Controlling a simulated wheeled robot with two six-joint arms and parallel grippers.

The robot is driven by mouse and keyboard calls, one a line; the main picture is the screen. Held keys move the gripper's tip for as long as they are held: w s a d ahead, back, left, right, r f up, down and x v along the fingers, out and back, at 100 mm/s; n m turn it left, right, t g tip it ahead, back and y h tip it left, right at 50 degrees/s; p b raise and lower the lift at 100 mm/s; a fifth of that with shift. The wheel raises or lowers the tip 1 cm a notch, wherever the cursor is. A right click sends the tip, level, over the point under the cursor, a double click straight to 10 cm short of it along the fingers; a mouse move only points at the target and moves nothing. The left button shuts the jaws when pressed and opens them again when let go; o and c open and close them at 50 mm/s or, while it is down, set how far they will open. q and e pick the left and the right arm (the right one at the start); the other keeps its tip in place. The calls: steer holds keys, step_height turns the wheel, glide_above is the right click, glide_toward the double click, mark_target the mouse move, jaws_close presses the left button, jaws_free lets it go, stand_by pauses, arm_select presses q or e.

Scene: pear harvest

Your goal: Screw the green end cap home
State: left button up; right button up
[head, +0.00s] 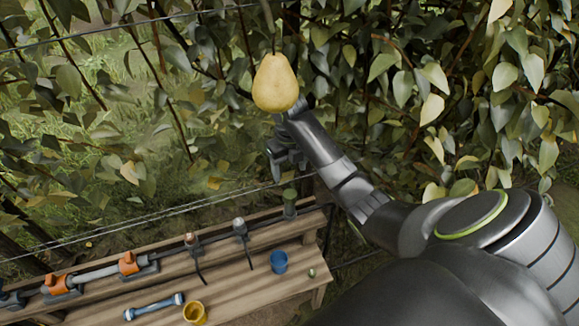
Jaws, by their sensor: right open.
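The green end cap (290,202) stands upright at the far right end of the wooden bench, near its back edge. Its dark green body looks like a short cylinder. Whether it sits on a thread or how far it is turned is too small to tell. My right gripper (285,167) hangs in the air above and slightly left of the cap. It is open, apart from the cap and holds nothing visible. My left gripper is out of view.
The wooden bench (240,296) carries a grey pipe with orange clamps (128,264), a blue-ended tool (154,307), a yellow cup (195,312), a blue cup (279,262) and a small green item (311,272). A yellow pear (275,83) hangs above my right gripper. Wires and foliage lie behind.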

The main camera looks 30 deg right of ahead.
steer(key=b, duration=0.4)
glide_above(290, 193)
step_height(290, 193, down, 5)
steer(key=shift+r, duration=0.2)
steer(key=shift+f+p, duration=0.4)
steer(key=shift+f, duration=2.25)
